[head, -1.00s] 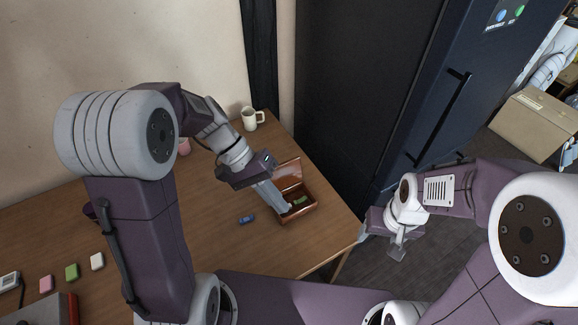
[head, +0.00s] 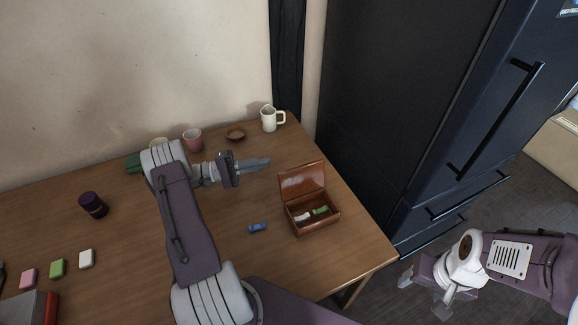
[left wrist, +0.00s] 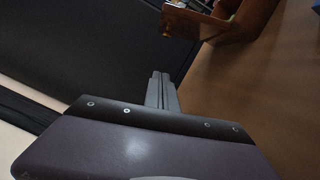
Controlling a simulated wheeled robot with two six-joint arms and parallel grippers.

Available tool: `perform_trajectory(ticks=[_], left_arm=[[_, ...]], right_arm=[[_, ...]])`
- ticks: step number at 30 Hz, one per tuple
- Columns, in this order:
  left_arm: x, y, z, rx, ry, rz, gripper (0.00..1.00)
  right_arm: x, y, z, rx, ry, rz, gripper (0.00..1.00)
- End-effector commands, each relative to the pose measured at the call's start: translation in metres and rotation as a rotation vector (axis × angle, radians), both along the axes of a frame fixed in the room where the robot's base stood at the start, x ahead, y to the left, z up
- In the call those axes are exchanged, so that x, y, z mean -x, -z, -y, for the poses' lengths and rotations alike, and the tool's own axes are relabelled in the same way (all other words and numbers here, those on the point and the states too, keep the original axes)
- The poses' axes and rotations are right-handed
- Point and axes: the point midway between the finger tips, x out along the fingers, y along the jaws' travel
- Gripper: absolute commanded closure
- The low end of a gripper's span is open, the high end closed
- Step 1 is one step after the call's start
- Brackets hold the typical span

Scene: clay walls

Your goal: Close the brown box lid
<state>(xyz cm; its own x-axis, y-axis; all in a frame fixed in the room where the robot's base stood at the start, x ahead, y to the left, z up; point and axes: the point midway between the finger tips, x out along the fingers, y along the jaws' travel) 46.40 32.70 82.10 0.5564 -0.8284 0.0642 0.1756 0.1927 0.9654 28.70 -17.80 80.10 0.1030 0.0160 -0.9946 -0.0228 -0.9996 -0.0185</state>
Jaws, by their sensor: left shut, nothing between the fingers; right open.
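The brown box (head: 317,222) stands on the table near its right edge. Its lid (head: 302,181) is hinged at the back and stands open, roughly upright. A white block (head: 302,215) and a green block (head: 320,210) lie inside. The box also shows in the left wrist view (left wrist: 236,27) at the top, partly cut off. My left gripper (head: 262,162) is shut and empty, above the table to the left of the lid and apart from it; its fingers also show in the left wrist view (left wrist: 161,91). My right gripper (head: 424,290) is open and empty, beyond the table's right edge.
A blue block (head: 257,228) lies left of the box. A white mug (head: 270,118), a small brown bowl (head: 236,134) and a pink cup (head: 193,139) stand at the back. A dark fridge (head: 400,120) stands right of the table. The table front of the box is clear.

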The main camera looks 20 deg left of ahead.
Motion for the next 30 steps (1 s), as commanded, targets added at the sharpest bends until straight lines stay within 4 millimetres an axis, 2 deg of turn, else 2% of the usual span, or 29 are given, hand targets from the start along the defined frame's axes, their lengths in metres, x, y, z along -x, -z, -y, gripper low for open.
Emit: perform_trajectory(ticks=[9,15,21,30], left_arm=[[-0.039,-0.005,0.060,-0.001,0.006,-0.001,1.00],[-0.020,-0.014,0.080,0.000,0.000,-0.002,1.00],[-0.013,-0.015,0.087,-0.001,0.001,-0.001,1.00],[-0.013,-0.015,0.087,-0.003,0.001,0.002,1.00]], right_arm=[[0.000,-0.005,0.000,0.000,0.000,0.000,0.34],[0.000,-0.012,0.000,0.000,0.000,0.000,0.34],[0.000,-0.013,0.000,0.000,0.000,0.000,0.34],[0.000,-0.012,0.000,0.000,0.000,0.000,0.34]])
